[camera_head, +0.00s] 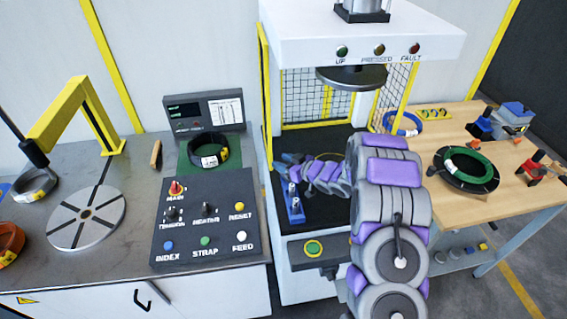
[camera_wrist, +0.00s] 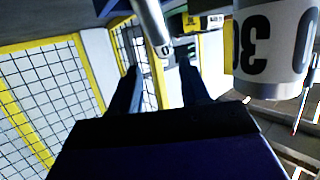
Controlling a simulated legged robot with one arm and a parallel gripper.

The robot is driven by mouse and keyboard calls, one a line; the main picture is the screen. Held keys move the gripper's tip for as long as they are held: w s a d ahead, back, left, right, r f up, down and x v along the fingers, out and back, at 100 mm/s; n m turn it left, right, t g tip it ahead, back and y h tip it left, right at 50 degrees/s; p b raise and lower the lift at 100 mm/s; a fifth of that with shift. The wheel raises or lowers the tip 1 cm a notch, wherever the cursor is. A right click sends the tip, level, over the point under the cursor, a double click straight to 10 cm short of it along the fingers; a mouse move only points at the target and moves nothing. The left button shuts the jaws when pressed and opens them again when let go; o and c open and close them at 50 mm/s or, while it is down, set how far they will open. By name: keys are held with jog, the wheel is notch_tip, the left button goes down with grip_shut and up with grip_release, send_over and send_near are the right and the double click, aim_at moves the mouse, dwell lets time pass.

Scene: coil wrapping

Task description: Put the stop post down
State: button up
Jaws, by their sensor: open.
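A blue block (camera_head: 296,213) with short silver-topped posts (camera_head: 293,190) stands on the dark press bed, just in front of my gripper (camera_head: 290,158). In the wrist view my gripper (camera_wrist: 158,72) is open, with its two dark blue fingers apart. A pale cylinder marked "30" (camera_wrist: 262,45) stands close at the right, outside the fingers. A slimmer grey post (camera_wrist: 150,24) shows at the top, beyond the gap between the fingertips. I cannot tell for sure which of these is the stop post. Nothing is seen clamped between the fingers.
The press (camera_head: 360,35) overhangs my arm, with its round platen (camera_head: 351,79) above and yellow-framed mesh (camera_head: 318,103) around. A control panel (camera_head: 205,217) is at left. A wooden table (camera_head: 430,125) at right holds a green coil (camera_head: 468,165).

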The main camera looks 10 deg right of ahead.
jog(key=s+d+r+m+g+h+p, duration=0.35)
jog(key=s+d+r+h, duration=0.75)
jog(key=s+d+r, duration=0.4)
jog(key=s+a+r+m+g, duration=0.1)
jog(key=s+a+g, duration=0.2)
jog(key=s, duration=1)
jog(key=s+a+r+m+g+y, duration=0.1)
jog(key=s+a, duration=0.5)
jog(key=s, duration=0.7)
jog(key=s+a+r+m+g+y, duration=0.1)
jog(key=s+a+g, duration=0.4)
jog(key=s, duration=0.8)
notch_tip(320, 180, up, 2)
jog(key=shift+s+r+m+g+b, duration=0.2)
jog(key=shift+r+m+g+b, duration=0.05)
jog(key=shift+m+g+b, duration=0.25)
jog(key=shift+o, duration=0.2)
